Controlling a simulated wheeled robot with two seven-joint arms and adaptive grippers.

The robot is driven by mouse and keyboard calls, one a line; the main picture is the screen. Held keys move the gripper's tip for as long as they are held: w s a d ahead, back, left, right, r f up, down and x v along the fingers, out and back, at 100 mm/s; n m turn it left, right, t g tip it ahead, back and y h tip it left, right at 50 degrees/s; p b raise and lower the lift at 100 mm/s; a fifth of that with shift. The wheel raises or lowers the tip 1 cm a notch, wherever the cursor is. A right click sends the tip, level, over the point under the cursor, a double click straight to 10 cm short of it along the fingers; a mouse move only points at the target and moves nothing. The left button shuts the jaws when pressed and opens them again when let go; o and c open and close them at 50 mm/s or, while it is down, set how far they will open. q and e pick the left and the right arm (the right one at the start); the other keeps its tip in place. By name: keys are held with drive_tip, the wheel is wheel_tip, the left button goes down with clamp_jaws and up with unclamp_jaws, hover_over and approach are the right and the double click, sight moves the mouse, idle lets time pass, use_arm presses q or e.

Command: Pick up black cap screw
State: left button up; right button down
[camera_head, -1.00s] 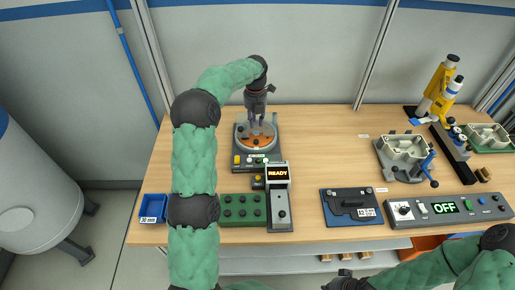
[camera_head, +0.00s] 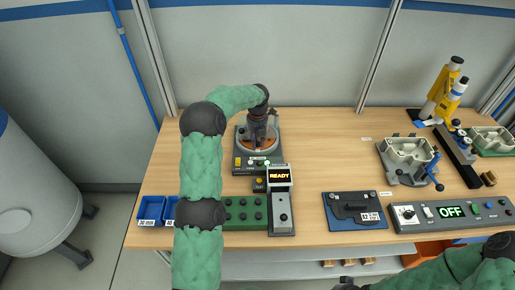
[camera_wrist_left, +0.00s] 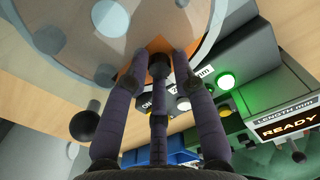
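My left gripper (camera_head: 261,140) points down into the round, clear-rimmed dish (camera_head: 240,145) with an orange floor. In the left wrist view the fingers (camera_wrist_left: 160,62) reach past the dish's clear wall (camera_wrist_left: 70,62) to the orange floor. The two outer fingertips stand apart. A small dark shape shows between them, at the tip of the middle finger; I cannot tell whether it is a black cap screw or part of the finger. No black cap screw is clearly visible elsewhere. My right gripper (camera_head: 347,284) shows only slightly at the bottom edge.
In front of the dish are a READY display unit (camera_head: 281,190) and a green block (camera_head: 243,213) with dark knobs. Blue bins (camera_head: 150,209) stand at front left. A dark plate (camera_head: 354,210), a control box reading OFF (camera_head: 450,213) and a grey fixture (camera_head: 406,156) are to the right.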

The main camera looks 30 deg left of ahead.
use_arm(q)
drive_tip(key=shift+f, duration=0.1)
drive_tip(key=c, duration=0.5)
